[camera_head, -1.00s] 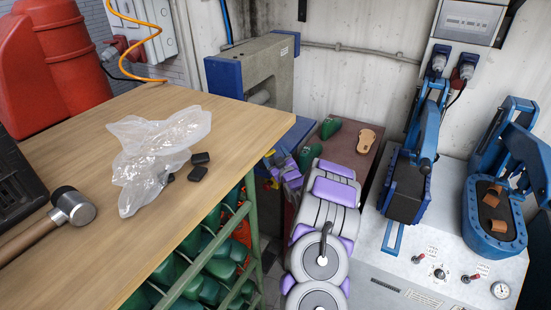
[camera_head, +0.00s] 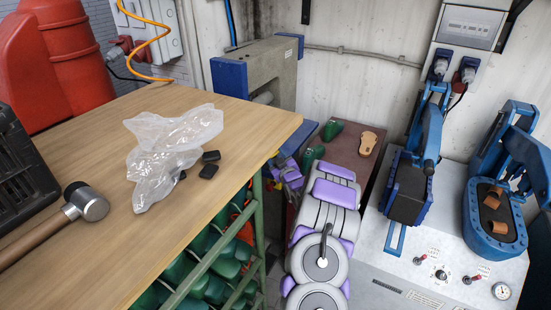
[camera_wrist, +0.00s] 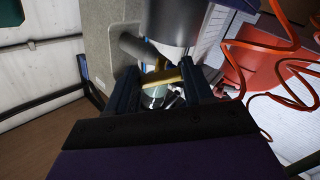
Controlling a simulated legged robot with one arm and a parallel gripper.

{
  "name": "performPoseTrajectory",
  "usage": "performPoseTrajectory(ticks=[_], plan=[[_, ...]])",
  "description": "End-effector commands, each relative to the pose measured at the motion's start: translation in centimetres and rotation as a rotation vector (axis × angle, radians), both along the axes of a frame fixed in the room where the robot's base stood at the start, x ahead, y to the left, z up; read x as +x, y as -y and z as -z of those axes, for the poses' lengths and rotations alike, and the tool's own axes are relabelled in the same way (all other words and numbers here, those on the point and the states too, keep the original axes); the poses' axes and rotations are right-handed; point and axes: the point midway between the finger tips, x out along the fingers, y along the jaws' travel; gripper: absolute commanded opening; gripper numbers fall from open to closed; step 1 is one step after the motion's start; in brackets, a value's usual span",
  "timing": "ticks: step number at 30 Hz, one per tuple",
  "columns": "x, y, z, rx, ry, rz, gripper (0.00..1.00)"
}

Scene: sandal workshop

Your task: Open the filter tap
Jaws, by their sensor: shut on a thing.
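In the wrist view, my gripper (camera_wrist: 161,84) has its two dark fingers on either side of a yellow, brass-coloured tap handle (camera_wrist: 160,76) and is shut on it. A shiny metal tap body (camera_wrist: 154,98) shows just beyond the handle, between the fingers. A grey cylinder (camera_wrist: 172,22), perhaps the filter housing, is right above the handle. In the head view, my arm reaches down beyond the wooden table, and the tap cannot be made out there.
The wooden table (camera_head: 95,262) with a plastic bag (camera_head: 165,150), small black pieces (camera_head: 209,171) and a hammer (camera_head: 85,202) stands at left. A blue-and-grey press (camera_head: 250,75) is behind it. Orange coiled hose (camera_wrist: 285,45) hangs right of my gripper in the wrist view.

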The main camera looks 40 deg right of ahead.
Motion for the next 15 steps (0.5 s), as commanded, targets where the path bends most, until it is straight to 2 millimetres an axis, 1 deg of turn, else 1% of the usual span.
performPoseTrajectory(ticks=[4, 10, 15], plan=[[0.14, -0.16, -0.23, -0.012, 0.001, -0.006, 0.21], [0.23, -0.24, -0.4, -0.113, -0.028, -0.007, 0.21], [0.26, -0.28, -0.32, -0.134, -0.032, -0.008, 0.21]])
